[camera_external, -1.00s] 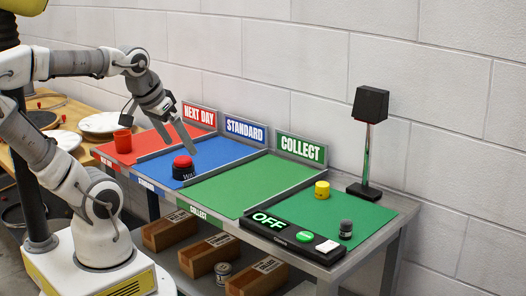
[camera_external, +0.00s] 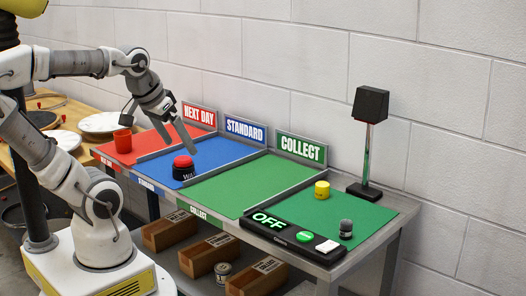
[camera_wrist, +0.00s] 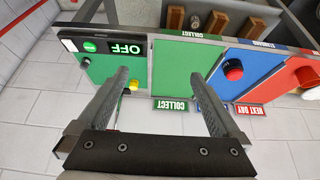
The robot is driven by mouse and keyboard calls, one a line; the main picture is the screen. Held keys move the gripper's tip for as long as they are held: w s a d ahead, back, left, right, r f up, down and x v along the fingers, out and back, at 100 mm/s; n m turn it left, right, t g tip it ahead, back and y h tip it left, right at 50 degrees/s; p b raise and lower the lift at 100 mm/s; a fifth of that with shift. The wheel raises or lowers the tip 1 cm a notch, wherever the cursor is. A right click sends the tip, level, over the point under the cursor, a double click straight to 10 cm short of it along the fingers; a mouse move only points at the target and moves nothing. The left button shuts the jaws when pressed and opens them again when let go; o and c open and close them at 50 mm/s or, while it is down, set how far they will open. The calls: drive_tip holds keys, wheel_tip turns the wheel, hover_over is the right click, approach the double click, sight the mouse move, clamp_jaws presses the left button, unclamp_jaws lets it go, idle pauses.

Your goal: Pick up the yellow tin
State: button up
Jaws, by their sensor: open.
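The yellow tin (camera_external: 322,190) is a small upright cylinder on the green area at the right end of the bench, behind the OFF panel. It also shows in the wrist view (camera_wrist: 134,85), just to the right of the left finger's tip. My gripper (camera_external: 182,125) is open and empty, high above the blue and red areas, well to the left of the tin. In the wrist view my gripper's two fingers (camera_wrist: 168,100) are spread wide with nothing between them at close range.
A dark grey tin (camera_external: 346,229) stands near the yellow one. The OFF panel (camera_external: 290,237) with a green button lies in front. A black lamp-like post (camera_external: 368,140) stands behind. A red-topped object (camera_external: 183,167) sits on blue, a red cup (camera_external: 123,141) on red. The middle green area (camera_external: 240,186) is clear.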

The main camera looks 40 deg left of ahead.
drive_tip(key=shift+c, duration=1.1)
